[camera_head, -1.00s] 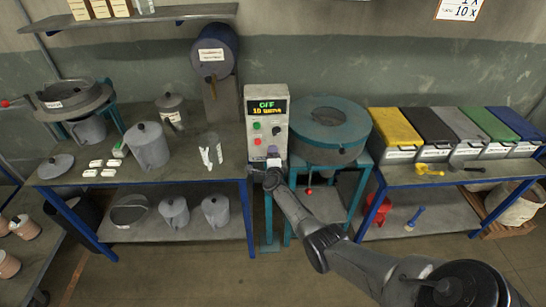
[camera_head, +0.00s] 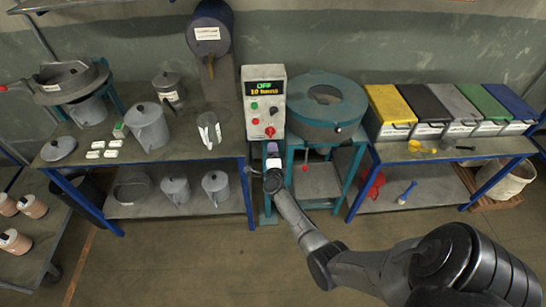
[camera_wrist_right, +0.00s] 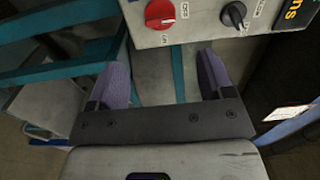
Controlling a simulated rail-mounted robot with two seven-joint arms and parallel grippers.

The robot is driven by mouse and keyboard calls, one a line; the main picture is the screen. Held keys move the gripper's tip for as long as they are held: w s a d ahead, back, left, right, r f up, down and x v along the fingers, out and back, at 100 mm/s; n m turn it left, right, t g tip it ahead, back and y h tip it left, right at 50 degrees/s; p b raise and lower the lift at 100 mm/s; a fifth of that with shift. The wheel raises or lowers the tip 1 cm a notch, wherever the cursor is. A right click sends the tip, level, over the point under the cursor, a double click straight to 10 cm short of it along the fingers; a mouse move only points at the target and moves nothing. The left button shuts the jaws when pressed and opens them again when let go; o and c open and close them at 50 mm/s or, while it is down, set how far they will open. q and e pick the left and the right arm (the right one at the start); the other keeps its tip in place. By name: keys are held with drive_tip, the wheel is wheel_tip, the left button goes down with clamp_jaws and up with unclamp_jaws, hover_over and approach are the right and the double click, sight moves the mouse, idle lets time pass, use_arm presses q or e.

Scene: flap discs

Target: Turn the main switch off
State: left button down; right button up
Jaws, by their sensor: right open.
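The grey control box (camera_head: 264,102) stands between the left bench and the teal round machine. Its lit display (camera_head: 265,88) reads OFF above a yellow line of text. A red rotary knob (camera_head: 270,131) sits low on its front; it also shows in the right wrist view (camera_wrist_right: 160,14), beside a black knob (camera_wrist_right: 234,15). The small labels around the knobs are hard to read. My right gripper (camera_head: 272,152) is just below the box. In the wrist view its purple fingers (camera_wrist_right: 163,62) are spread apart and empty, pointing toward the red knob without touching it. My left gripper is out of view.
The teal machine (camera_head: 326,106) stands right of the box. Lidded bins (camera_head: 390,106) line the right bench. A clear jug (camera_head: 208,130) and metal cans (camera_head: 147,126) stand on the left bench. Open floor lies in front.

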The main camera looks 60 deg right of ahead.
drive_tip(key=shift+v, duration=1.55)
